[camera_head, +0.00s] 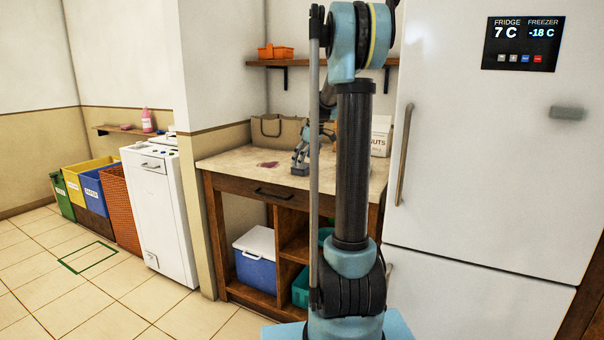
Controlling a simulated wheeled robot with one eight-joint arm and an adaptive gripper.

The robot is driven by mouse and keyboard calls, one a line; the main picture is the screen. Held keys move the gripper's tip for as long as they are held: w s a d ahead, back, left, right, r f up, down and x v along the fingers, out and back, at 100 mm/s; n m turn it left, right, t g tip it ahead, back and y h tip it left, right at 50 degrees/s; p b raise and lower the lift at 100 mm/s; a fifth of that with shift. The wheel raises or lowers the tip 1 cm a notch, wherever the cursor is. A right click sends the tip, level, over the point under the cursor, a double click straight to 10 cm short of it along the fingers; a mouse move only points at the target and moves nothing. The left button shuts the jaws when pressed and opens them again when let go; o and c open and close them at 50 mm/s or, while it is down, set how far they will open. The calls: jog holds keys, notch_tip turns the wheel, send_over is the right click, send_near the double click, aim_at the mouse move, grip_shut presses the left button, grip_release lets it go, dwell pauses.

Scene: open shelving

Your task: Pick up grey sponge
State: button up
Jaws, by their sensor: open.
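No grey sponge can be made out for certain. A small grey block (568,113) shows against the upper right of the fridge door; I cannot tell whether it is a sponge. My gripper (300,170) is small in view, low over the countertop (228,167), pointing down with its fingers apart. I cannot tell whether its tips touch the surface or whether anything lies between them. A dark reddish flat patch (267,165) is on the counter just left of it. My arm hides part of the counter to the right.
A grey-brown bag (277,130) and a white box (381,136) stand at the counter's back. A wall shelf (298,63) holds an orange crate (275,52). The fridge (480,180) borders the right. Open tiled floor (110,300) lies left.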

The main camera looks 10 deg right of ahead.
aim_at(304, 167)
jog(key=shift+x, duration=0.95)
jog(key=c, duration=0.8)
notch_tip(304, 167, up, 10)
jog(key=shift+c, duration=0.2)
